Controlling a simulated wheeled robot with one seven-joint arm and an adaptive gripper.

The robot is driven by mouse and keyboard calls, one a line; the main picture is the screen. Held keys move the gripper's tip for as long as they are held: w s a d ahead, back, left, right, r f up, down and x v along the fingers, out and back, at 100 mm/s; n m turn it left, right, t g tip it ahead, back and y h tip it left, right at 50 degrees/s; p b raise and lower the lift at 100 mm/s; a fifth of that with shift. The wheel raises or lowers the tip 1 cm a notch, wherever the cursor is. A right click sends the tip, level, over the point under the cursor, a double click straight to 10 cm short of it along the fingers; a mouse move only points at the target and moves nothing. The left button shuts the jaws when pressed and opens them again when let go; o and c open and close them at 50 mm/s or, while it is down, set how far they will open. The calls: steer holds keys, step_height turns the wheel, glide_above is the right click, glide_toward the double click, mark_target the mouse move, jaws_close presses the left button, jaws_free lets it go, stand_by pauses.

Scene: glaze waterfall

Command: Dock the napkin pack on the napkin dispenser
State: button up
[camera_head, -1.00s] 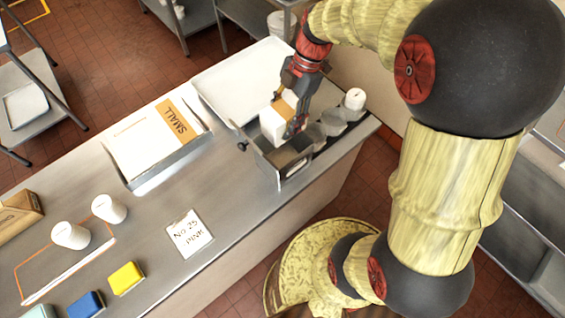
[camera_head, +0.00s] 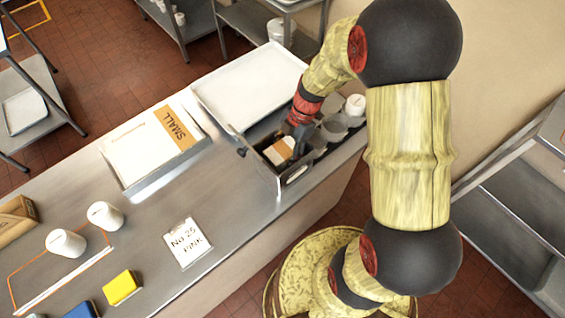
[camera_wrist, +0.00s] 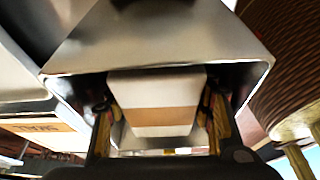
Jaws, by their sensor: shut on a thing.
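The napkin pack, white with a brown band, sits low inside the open-topped metal napkin dispenser (camera_head: 294,174) at the counter's right end. The napkin pack (camera_head: 279,151) shows only its top in the head view. My gripper (camera_head: 291,141) reaches down into the dispenser and is shut on the pack. In the wrist view the napkin pack (camera_wrist: 155,92) is between my two fingers, framed by the dispenser's metal walls (camera_wrist: 160,45). Whether the pack touches the dispenser's floor is hidden.
Cup holders (camera_head: 333,128) and a white cup (camera_head: 355,104) stand right beside the dispenser. A large white tray (camera_head: 250,80) lies behind it. A bin of paper marked SMALL (camera_head: 150,150) and a card (camera_head: 187,242) lie to the left. Counter between them is clear.

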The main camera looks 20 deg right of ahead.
steer(key=shift+f, duration=1.95)
steer(key=o, duration=1.1)
